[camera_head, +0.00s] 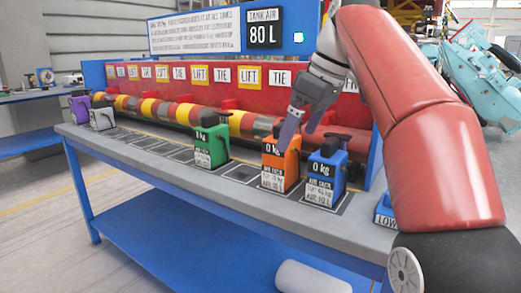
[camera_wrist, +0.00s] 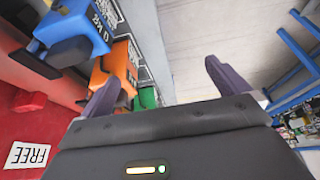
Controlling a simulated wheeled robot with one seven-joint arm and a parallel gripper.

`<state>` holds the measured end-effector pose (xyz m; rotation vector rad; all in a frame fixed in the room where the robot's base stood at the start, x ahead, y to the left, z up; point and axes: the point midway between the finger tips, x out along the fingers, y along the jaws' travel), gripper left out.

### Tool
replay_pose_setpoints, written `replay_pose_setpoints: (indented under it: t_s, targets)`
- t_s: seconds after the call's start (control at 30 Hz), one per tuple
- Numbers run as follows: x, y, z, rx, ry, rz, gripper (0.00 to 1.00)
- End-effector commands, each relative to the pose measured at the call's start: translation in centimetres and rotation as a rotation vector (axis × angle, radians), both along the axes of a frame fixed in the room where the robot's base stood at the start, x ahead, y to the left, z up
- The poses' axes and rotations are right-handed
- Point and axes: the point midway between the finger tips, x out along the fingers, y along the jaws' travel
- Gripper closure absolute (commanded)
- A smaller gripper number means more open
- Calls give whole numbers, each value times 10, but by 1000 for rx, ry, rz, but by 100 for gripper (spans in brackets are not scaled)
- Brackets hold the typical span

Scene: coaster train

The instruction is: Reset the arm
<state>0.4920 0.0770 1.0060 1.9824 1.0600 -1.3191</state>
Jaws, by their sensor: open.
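My gripper (camera_head: 304,122) hangs open with nothing between its purple fingers, just above and beside the orange unit (camera_head: 279,168) on the bench in the head view. In the wrist view the open fingers of my gripper (camera_wrist: 168,90) are wide apart. The orange unit (camera_wrist: 117,68) and the blue unit (camera_wrist: 75,35) are at its left side, with a green unit (camera_wrist: 147,98) behind. My red arm reaches in from the right of the head view and hides part of the bench. I cannot tell whether a fingertip touches the orange unit.
On the grey bench (camera_head: 140,146) stand a blue unit (camera_head: 327,175), a green unit (camera_head: 210,145), a white unit (camera_head: 102,118) and a purple unit (camera_head: 80,108). A red panel (camera_head: 150,85) with labels and a banded roller row stands behind. A white cylinder (camera_head: 310,278) lies below.

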Motion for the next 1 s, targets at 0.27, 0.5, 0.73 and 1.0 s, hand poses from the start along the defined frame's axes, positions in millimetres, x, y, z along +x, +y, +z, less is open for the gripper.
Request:
replay_pose_setpoints:
  t_s: [0.27, 0.5, 0.73, 1.0]
  targets:
    - [-10, 0, -8, -7, 3, -81, 0]
    - [-26, -3, -23, -15, 5, -193, 0]
    - [-55, -13, -55, -23, -2, -367, 0]
    - [-124, -43, -143, -13, -37, -681, 0]
